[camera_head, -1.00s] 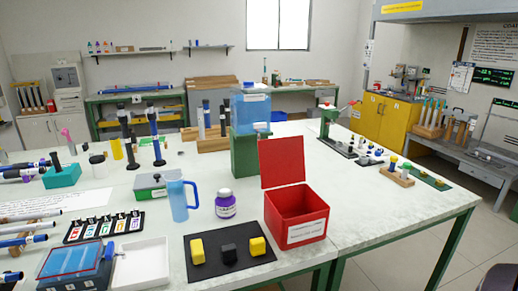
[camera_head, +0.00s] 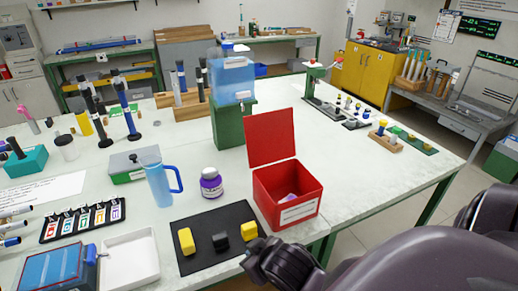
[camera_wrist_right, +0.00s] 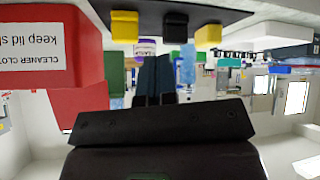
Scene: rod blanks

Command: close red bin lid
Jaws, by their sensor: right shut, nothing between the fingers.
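The red bin (camera_head: 287,197) stands on the table with its red lid (camera_head: 271,136) raised upright at the back edge. Something pale pink and white (camera_head: 289,198) lies inside it. In the right wrist view, which looks upside down, the bin (camera_wrist_right: 45,50) is at the upper left with its label, and the lid (camera_wrist_right: 80,105) is below it. My right gripper (camera_head: 250,253) is at the front edge of the table, in front of and left of the bin, apart from it. Its fingers (camera_wrist_right: 153,80) are shut and empty. My left gripper is not in view.
A black mat (camera_head: 203,258) with yellow and black blocks lies left of the bin. A purple-labelled jar (camera_head: 211,183), a blue jug (camera_head: 160,182) and a green stand (camera_head: 234,124) with a blue tank stand nearby. The table right of the bin is clear.

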